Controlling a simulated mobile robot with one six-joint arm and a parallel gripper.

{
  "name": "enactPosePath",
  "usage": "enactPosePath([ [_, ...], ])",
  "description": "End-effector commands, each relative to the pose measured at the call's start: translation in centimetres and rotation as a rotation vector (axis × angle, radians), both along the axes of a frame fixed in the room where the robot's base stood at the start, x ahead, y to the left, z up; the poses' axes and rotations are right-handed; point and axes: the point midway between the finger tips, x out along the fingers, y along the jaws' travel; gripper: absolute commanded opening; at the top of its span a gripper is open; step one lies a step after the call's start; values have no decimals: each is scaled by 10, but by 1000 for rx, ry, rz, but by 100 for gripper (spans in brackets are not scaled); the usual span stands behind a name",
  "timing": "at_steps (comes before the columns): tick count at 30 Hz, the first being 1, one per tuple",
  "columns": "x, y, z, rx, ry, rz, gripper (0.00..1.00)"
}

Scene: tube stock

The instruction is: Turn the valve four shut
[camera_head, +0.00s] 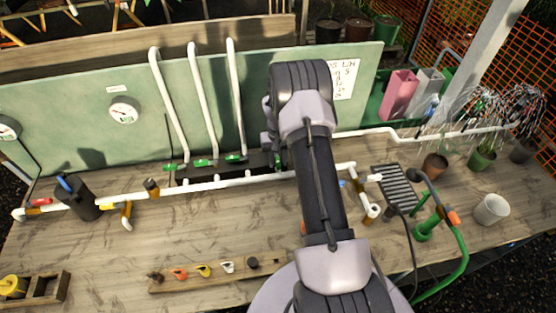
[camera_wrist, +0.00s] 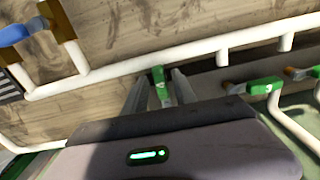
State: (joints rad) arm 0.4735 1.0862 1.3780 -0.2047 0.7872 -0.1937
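In the wrist view a green valve handle (camera_wrist: 159,82) stands between the two fingers of my gripper (camera_wrist: 160,92), which are spread with a gap on each side of it. The handle looks turned a different way from two neighbouring green handles (camera_wrist: 252,86) and (camera_wrist: 311,72). In the head view my gripper is at the right end of the valve row, mostly hidden by my arm, and this handle is hidden too. Three other green handles (camera_head: 170,167), (camera_head: 205,162) and (camera_head: 236,158) show left of it. I cannot read any valve number.
A white pipe (camera_head: 115,195) runs along the bench below the valves. White risers (camera_head: 200,105) climb the green board (camera_head: 60,110) behind. A rail with small knobs (camera_head: 203,270) lies in front. A grate (camera_head: 393,185) and green hose (camera_head: 460,255) are at right.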

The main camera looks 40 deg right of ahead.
Motion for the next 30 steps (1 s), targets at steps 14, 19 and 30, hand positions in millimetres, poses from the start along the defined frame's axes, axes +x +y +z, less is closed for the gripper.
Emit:
enactPosePath([
  [14,0,0,0,0,0,0,0],
  [19,0,0,0,0,0,0,0],
  [30,0,0,1,0,0,0,0],
])
